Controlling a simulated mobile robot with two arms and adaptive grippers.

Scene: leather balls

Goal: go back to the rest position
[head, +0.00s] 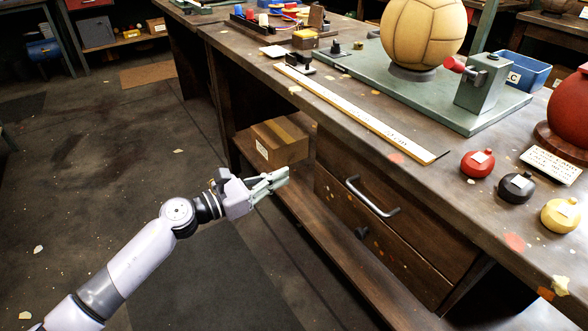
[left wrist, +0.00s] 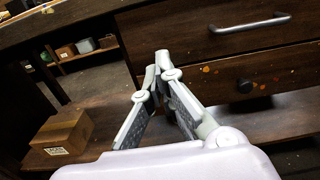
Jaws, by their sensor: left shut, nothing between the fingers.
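My left gripper (head: 275,181) is in the head view, in front of the workbench and below its top. Its fingers are shut and hold nothing. In the left wrist view my left gripper (left wrist: 160,60) points toward the drawer fronts, with its fingertips together. My left arm comes in from the lower left of the head view. My right gripper is in neither view.
Below are drawers with a metal handle (head: 373,200) and a cardboard box (head: 272,145) on the lower shelf. The floor at left is mostly clear.

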